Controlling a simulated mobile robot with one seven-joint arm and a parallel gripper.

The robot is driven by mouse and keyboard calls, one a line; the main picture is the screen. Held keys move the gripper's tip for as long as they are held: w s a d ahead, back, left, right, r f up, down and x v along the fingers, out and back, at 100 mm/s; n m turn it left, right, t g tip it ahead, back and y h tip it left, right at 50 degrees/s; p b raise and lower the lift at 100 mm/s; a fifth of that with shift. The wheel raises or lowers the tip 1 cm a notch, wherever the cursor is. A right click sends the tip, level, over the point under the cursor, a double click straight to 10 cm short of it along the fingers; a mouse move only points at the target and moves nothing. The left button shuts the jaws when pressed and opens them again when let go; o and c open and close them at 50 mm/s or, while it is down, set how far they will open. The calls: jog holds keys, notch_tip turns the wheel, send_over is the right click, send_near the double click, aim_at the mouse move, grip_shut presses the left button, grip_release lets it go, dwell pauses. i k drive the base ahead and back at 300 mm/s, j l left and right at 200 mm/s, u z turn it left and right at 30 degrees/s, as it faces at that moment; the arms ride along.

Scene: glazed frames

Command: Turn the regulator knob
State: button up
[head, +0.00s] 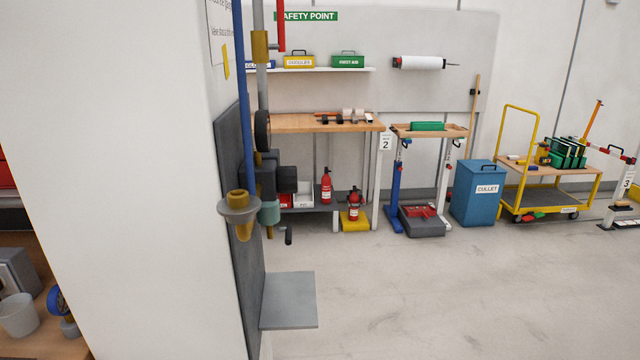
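A regulator assembly (265,178) is mounted on a dark grey panel (228,150) on the side of the white pillar, seen nearly edge-on. A dark blocky part (288,178) sticks out to the right of it and looks like the regulator knob, though I cannot be certain. A round dark gauge (262,130) sits above, seen from the side. A teal bowl (268,212) hangs below. The knob's face and any markings are turned away from me. My gripper is not in this view.
A blue pipe (244,90) and a brass fitting with a grey disc (239,208) stand in front of the assembly. A grey shelf plate (289,299) juts out below. The floor (430,290) to the right is clear; workbench (300,124) and blue bin (478,200) stand behind.

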aim_at(287, 180)
jog(key=i+l, duration=0.15)
jog(key=l, duration=0.2)
jog(key=i+l, duration=0.1)
jog(key=l, duration=0.2)
jog(key=i+l, duration=0.15)
jog(key=l, duration=0.2)
jog(key=i+l, duration=0.1)
jog(key=l, duration=0.2)
jog(key=i+l, duration=0.15)
jog(key=l, duration=0.2)
jog(key=u, duration=0.05)
